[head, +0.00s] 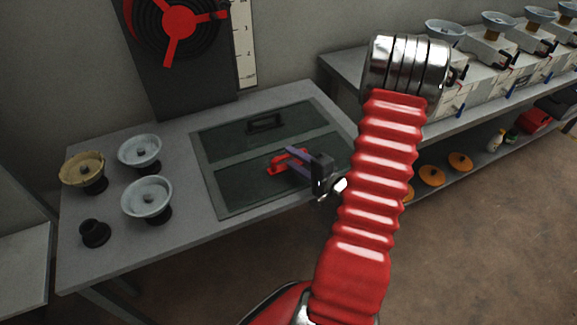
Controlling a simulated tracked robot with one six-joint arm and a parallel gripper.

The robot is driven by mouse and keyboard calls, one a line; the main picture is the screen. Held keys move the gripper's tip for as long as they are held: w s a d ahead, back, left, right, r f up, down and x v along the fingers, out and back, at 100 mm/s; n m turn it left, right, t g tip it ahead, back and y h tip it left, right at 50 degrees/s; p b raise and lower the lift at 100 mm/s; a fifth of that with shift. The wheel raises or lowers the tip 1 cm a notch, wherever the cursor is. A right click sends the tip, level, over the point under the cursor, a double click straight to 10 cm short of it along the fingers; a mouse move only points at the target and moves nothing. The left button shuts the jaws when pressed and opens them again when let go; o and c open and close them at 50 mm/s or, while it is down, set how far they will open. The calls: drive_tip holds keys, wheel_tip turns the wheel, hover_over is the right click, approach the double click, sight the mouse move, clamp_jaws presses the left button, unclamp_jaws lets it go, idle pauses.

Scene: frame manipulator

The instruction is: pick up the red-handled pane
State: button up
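The red-handled pane (237,192) lies flat in the front half of a dark frame set in the grey table. Its red handle (277,169) stands up from the glass. A second pane (225,142) with a black handle (264,124) lies behind it in the same frame. My gripper (295,158) is at the red handle, reaching in from the right, and overlaps it in this view. A bluish-purple finger shows across the handle. I cannot tell whether the fingers touch or close on it. My red arm hides the area right of the gripper.
Pale cups (140,150) and a yellowish cup (82,169) on black bases stand on the table's left, with a small black knob (95,233). A dark panel with a red wheel (179,20) stands behind. A shelf of machines (500,50) runs along the right.

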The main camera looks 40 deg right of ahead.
sight(288, 156)
drive_tip(key=shift+w+f, duration=0.15)
drive_tip(key=shift+w, duration=0.65)
drive_tip(key=shift+w+f, duration=0.15)
drive_tip(key=shift+w, duration=0.6)
drive_tip(key=shift+c, duration=0.6)
clamp_jaws()
